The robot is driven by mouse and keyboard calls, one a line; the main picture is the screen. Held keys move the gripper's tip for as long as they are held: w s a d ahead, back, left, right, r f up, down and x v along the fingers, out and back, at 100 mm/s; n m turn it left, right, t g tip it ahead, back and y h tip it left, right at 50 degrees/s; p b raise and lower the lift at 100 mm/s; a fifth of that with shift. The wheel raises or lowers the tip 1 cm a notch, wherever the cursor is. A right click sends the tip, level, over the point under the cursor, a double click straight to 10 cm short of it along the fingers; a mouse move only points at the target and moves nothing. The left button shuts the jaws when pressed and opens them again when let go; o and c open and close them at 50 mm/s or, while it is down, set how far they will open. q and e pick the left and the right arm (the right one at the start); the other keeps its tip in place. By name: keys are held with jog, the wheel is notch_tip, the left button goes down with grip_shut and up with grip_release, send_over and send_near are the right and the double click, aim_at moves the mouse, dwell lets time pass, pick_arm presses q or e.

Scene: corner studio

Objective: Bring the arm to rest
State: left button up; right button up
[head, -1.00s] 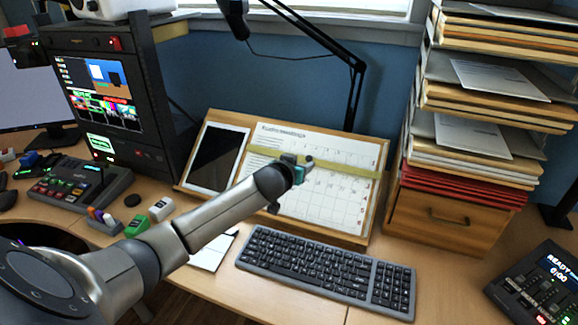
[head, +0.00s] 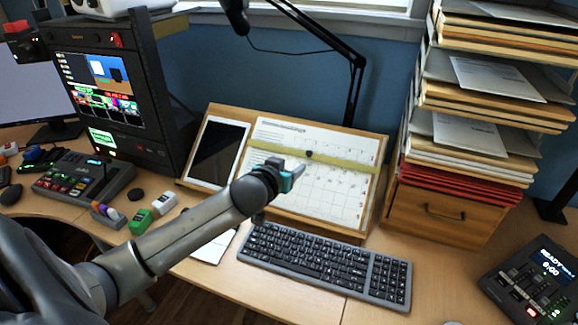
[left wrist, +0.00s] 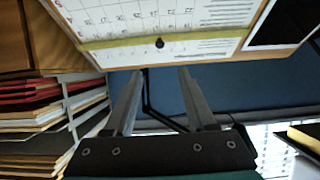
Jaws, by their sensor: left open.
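My left arm comes in from the left in the head view, over the front of the desk. My left gripper (head: 284,172) is in front of the slanted board with the calendar sheet (head: 345,191), above the back edge of the keyboard. In the left wrist view the two fingers of my left gripper (left wrist: 164,72) stand apart with nothing between them. The calendar sheet also shows there (left wrist: 180,14), with a yellow strip (left wrist: 205,38) and a small dark knob (left wrist: 159,43) across it. My right gripper is not in view.
A black keyboard (head: 330,262) lies below the board. A tablet (head: 218,152) leans at its left. A green block (head: 140,222) and a white block (head: 163,203) stand near my forearm. Paper trays (head: 490,90) rise at right. A control panel (head: 540,283) sits front right.

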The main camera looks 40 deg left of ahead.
pick_arm(q)
jog(key=shift+f, duration=0.1)
jog(key=s+d+f+m+g+h, duration=0.15)
jog(key=s+d+f+g, duration=0.25)
jog(key=s+d+f, duration=0.6)
jog(key=s+d+f+m+g+h, duration=0.1)
jog(key=s+d+m+g, duration=0.2)
jog(key=s, duration=0.7)
jog(key=s+d+g+h, duration=0.1)
jog(key=s+d+g, duration=0.3)
jog(key=s, duration=0.6)
notch_tip(320, 180, down, 24)
jog(key=s+d, duration=0.1)
jog(key=s, duration=0.1)
jog(key=s+a+f+g, duration=0.1)
jog(key=s+a+f, duration=0.1)
jog(key=s+f, duration=1)
jog(key=shift+s+a+m, duration=0.25)
jog(key=shift+s+m, duration=0.1)
jog(key=shift+s, duration=0.95)
jog(key=shift+c, duration=0.3)
